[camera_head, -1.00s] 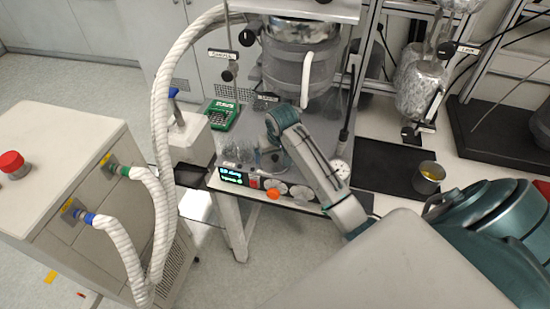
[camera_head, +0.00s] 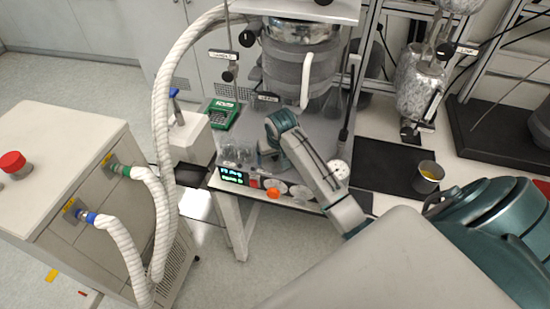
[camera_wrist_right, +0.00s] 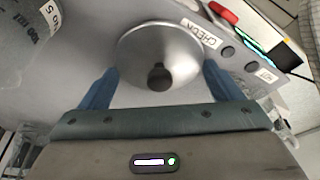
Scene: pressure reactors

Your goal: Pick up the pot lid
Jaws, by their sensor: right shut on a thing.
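The pot lid (camera_wrist_right: 185,45) is a shiny silver disc with a round black knob. It lies between the two blue fingers of my right gripper (camera_wrist_right: 160,84) in the right wrist view. The fingers are shut on its sides. In the head view my right gripper (camera_head: 270,155) is low over the grey bench surface, just behind the control panel; there the lid is mostly hidden by the gripper. Whether the lid is clear of the surface I cannot tell. My left gripper is not in view.
A large jacketed vessel (camera_head: 300,65) hangs behind my right gripper. Glassware (camera_head: 236,153) stands close on its left. The control panel (camera_head: 262,186) with knobs runs along the front edge.

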